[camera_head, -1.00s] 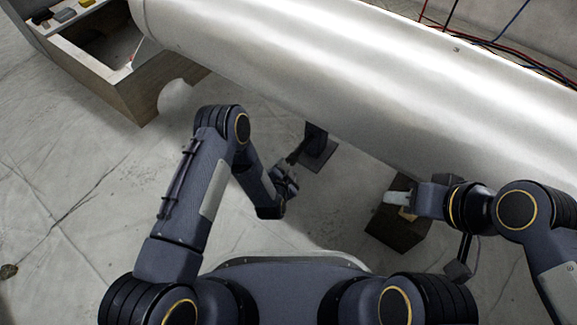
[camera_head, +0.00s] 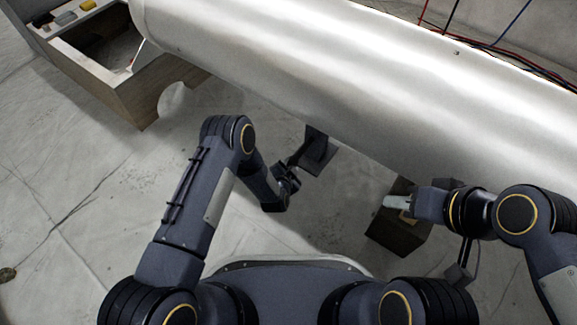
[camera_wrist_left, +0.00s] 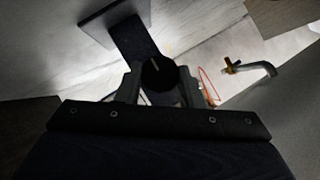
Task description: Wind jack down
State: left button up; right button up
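The jack (camera_head: 317,150) stands on the floor under the big pale cylinder (camera_head: 330,70), a dark post with a flat plate. A dark handle bar runs from it down-left to my left gripper (camera_head: 287,183). In the left wrist view the fingers of my left gripper (camera_wrist_left: 160,85) sit on either side of the dark round handle end (camera_wrist_left: 157,72) and look closed on it. The jack's post (camera_wrist_left: 133,38) rises behind. My right gripper (camera_head: 397,201) is over a dark brown block (camera_head: 398,235); its finger gap is not clear.
A wooden open box (camera_head: 120,90) with small items on its ledge stands at the upper left. Red, black and blue cables (camera_head: 510,50) lie behind the cylinder. A bent metal pipe with a brass fitting (camera_wrist_left: 248,67) shows in the left wrist view.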

aim_at(290, 165)
pick_arm(q)
jog(key=shift+c, duration=1.3)
jog(key=o, duration=0.9)
jog(key=shift+o, duration=0.2)
jog(key=p+v, duration=0.3)
jog(key=v, duration=0.2)
jog(key=shift+s+r+p, duration=0.1)
jog(key=shift+r+p, duration=0.1)
jog(key=shift+p, duration=0.2)
jog(key=p+v, duration=0.1)
jog(key=v, duration=0.1)
jog(key=shift+s+a, duration=0.1)
jog(key=shift+s, duration=0.25)
